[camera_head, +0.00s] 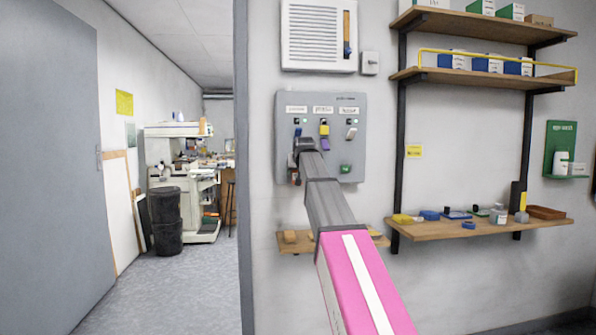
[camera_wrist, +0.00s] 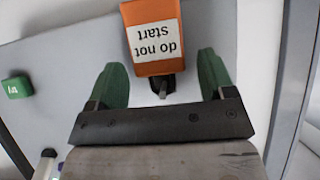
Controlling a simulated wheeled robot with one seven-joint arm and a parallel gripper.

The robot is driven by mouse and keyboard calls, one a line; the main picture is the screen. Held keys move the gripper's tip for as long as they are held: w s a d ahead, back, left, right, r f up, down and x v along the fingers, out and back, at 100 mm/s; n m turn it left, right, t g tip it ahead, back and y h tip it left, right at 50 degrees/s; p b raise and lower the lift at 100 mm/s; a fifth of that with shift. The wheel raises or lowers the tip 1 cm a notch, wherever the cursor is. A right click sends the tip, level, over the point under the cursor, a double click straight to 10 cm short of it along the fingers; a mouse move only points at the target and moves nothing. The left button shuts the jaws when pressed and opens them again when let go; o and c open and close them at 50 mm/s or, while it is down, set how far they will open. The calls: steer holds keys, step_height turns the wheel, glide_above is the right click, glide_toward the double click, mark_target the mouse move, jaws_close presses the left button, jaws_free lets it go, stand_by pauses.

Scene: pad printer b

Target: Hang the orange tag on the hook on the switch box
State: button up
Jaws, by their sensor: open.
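The orange tag (camera_wrist: 135,15) has a white label reading "do not start", upside down in the wrist view. A dark hook (camera_wrist: 161,84) shows at the tag's label end, and the tag appears to hang from it; the exact contact is partly hidden. The grey switch box (camera_head: 346,117) is on the wall, with several switches and a green button (camera_head: 345,169). The button also shows in the wrist view (camera_wrist: 17,87). My gripper (camera_wrist: 160,62) is open, its green fingers apart on either side of the tag and hook. In the head view my gripper (camera_head: 302,150) covers the box's left part.
A vent unit (camera_head: 318,35) is above the box. A small wooden shelf (camera_head: 293,246) is below it, partly behind my arm. Shelves with boxes and small items (camera_head: 480,230) stand to the right. A doorway to another room opens at the left.

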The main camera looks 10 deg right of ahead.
steer(key=shift+s, duration=0.1)
stand_by(0.3)
steer(key=shift+v, duration=1.45)
steer(key=shift+o, duration=0.3)
steer(key=o, duration=0.4)
steer(key=shift+r, duration=0.1)
steer(key=shift+v, duration=1.9)
